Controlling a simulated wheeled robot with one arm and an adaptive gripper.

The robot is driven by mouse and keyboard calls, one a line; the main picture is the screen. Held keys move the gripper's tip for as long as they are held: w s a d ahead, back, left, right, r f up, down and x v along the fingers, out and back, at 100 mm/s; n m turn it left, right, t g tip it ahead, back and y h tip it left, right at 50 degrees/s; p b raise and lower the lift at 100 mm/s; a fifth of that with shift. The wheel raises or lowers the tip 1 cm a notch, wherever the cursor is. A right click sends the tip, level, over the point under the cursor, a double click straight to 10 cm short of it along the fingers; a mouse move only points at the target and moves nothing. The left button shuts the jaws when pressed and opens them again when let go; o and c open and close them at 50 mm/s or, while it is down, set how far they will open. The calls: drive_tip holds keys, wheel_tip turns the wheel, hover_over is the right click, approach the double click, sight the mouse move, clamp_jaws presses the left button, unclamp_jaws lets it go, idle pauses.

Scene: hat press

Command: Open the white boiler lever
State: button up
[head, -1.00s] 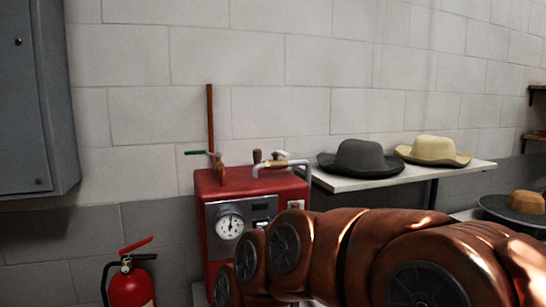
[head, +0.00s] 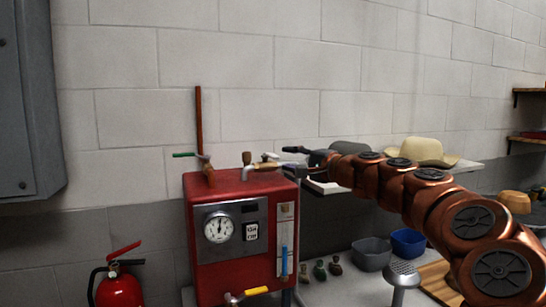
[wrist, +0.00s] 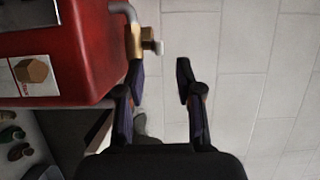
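The red boiler (head: 225,190) has a silver pipe with a brass valve (wrist: 134,40) at its top right. The white boiler lever (head: 270,156) is small in the head view; its pale end (wrist: 153,46) shows beside the brass valve in the wrist view. My gripper (head: 298,151) is just right of the valve in the head view. In the wrist view my gripper (wrist: 158,78) is open and empty. Its left finger is close to the brass valve; I cannot tell whether they touch. The white end lies ahead of the gap between the fingers.
The boiler has a green lever (head: 184,155), a yellow lever (head: 254,291), a blue lever (head: 284,261) and a pressure gauge (head: 218,228). A shelf with hats (head: 425,151) is behind my arm. A fire extinguisher (head: 119,290) is left.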

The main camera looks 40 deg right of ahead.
sight(279, 157)
drive_tip(key=shift+w+a+p, duration=0.2)
drive_tip(key=shift+w+p, duration=0.05)
drive_tip(key=shift+w, duration=0.9)
drive_tip(key=shift+w+a+p, duration=0.2)
drive_tip(key=shift+w, duration=0.95)
drive_tip(key=shift+w+a+p, duration=0.2)
drive_tip(key=shift+w+p, duration=0.05)
drive_tip(key=shift+w, duration=0.9)
drive_tip(key=shift+c, duration=0.4)
drive_tip(key=shift+f, duration=0.1)
clamp_jaws()
